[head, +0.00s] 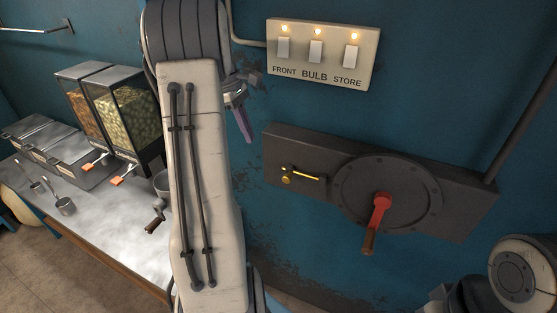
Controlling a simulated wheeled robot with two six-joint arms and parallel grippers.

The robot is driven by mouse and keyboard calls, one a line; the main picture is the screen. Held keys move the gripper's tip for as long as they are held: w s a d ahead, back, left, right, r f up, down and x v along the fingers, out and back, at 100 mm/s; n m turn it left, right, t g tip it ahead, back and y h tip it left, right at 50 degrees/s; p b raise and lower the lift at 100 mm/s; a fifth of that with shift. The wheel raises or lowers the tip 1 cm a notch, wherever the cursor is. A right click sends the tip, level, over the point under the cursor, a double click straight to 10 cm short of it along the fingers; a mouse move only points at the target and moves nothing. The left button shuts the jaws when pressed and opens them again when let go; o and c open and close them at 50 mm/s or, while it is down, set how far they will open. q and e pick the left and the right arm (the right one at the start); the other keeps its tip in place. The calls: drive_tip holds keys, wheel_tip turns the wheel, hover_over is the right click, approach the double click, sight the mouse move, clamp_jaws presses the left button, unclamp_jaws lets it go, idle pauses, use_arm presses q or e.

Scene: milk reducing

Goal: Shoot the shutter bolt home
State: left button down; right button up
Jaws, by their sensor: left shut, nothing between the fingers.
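A small brass bolt (308,177) with a round knob (287,171) at its left end lies nearly level on the left part of a dark metal plate (345,151) on the blue wall. A red crank with a brown handle (380,210) sits on a round, riveted disc at the right of the same plate. My left gripper (242,122) is shut and empty, fingers pointing down, in front of the wall. It is left of and above the bolt, apart from it. My left arm hides part of its wrist. My right gripper is not in view.
A switch panel (321,64) with three lit switches labelled FRONT, BULB and STORE is above the plate. A counter (110,225) with food dispensers (125,110), metal bins and scoops stands at left. A dark slanting bar (522,125) is at right. Wall between gripper and bolt is clear.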

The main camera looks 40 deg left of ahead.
use_arm(q)
drive_tip(key=shift+w+d, duration=0.2)
drive_tip(key=shift+d, duration=0.05)
drive_tip(key=d+f+p, duration=0.1)
drive_tip(key=d+f, duration=0.1)
drive_tip(key=f, duration=0.1)
drive_tip(key=w+d+f+p, duration=0.1)
drive_tip(key=d+f, duration=0.1)
drive_tip(key=f, duration=0.1)
drive_tip(key=d+f+p, duration=0.2)
drive_tip(key=f, duration=0.2)
drive_tip(key=shift+w+d+f, duration=0.1)
drive_tip(key=shift+w+d, duration=0.3)
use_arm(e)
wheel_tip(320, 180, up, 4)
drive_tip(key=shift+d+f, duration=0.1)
